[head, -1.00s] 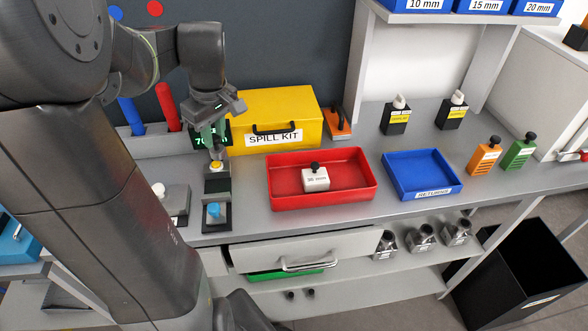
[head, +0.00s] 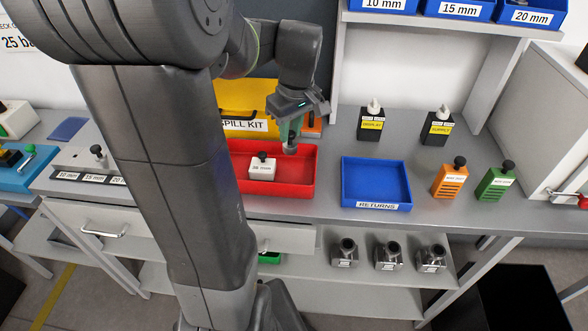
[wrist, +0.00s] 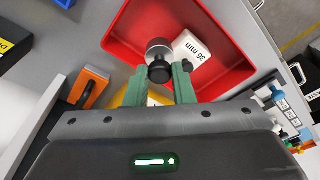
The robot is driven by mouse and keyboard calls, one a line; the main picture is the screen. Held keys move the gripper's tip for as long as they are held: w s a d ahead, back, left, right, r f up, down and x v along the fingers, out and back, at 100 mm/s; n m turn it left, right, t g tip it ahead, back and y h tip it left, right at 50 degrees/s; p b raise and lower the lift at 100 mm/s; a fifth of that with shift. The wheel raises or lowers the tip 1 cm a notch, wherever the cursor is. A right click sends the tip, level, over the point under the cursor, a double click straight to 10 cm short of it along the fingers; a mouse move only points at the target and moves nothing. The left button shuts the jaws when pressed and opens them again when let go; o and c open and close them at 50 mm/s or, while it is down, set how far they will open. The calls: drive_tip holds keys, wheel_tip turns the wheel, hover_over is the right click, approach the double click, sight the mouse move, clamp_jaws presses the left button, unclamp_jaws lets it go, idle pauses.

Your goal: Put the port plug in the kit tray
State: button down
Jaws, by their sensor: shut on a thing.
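My gripper (head: 291,138) is shut on the port plug (head: 290,149), a small grey metal cylinder with a black knob. The plug hangs below the fingers, over the back right part of the red tray (head: 300,190), which looks like the kit tray. In the wrist view the plug (wrist: 158,48) shows between the green fingertips (wrist: 164,72) with the red tray floor (wrist: 140,30) behind it. A white block with a black knob, labelled 36 mm (head: 262,172), sits in the tray, left of the plug. I cannot tell the plug's exact height above the tray.
A blue RETURNS tray (head: 376,182) stands right of the red tray. The yellow spill kit (head: 245,95) is behind it. Two black bottles (head: 371,124), an orange block (head: 449,180) and a green block (head: 495,183) stand farther right. My arm hides part of the bench and drawer.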

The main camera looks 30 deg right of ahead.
sight(289, 144)
drive_tip(key=f, duration=0.4)
drive_tip(key=shift+w+a+f, duration=0.15)
drive_tip(key=shift+w+f, duration=0.05)
drive_tip(key=shift+f, duration=2.15)
drive_tip(key=shift+f, duration=0.25)
drive_tip(key=c, duration=1.2)
unclamp_jaws()
drive_tip(key=shift+r, duration=0.1)
drive_tip(key=shift+c, duration=0.2)
drive_tip(key=r, duration=0.4)
drive_tip(key=s+r, duration=0.1)
drive_tip(key=r, duration=0.3)
drive_tip(key=s+r, duration=0.1)
drive_tip(key=r, duration=0.3)
drive_tip(key=shift+d+r, duration=0.1)
drive_tip(key=shift+d, duration=0.15)
